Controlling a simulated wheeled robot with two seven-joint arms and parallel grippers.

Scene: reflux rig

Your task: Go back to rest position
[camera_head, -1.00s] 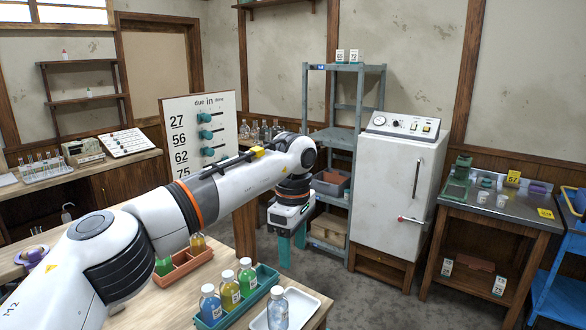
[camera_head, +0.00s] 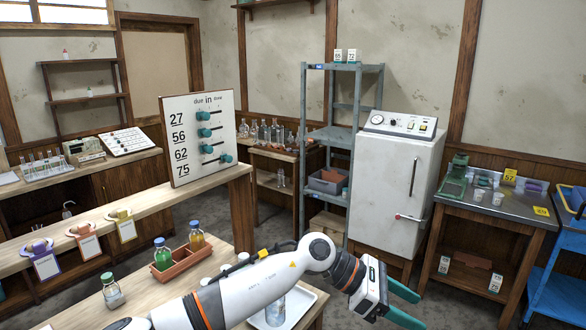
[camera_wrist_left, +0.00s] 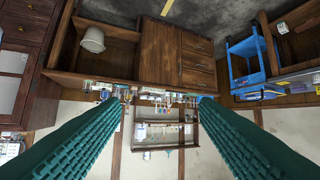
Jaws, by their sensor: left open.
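My left arm reaches in from the bottom of the head view, low over the front bench. Its gripper (camera_head: 422,312) points to the right, past the bench's right end, with its two teal fingers spread and nothing between them. In the left wrist view the two fingers (camera_wrist_left: 161,100) stand wide apart with only distant room between them. My right gripper is in neither view.
My arm partly hides the front bench's bottles and white tray (camera_head: 313,297). A brown rack (camera_head: 180,264) holds two bottles behind it. The slider board (camera_head: 200,138) stands further back. The white cabinet (camera_head: 397,190) and side table (camera_head: 497,212) are to the right.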

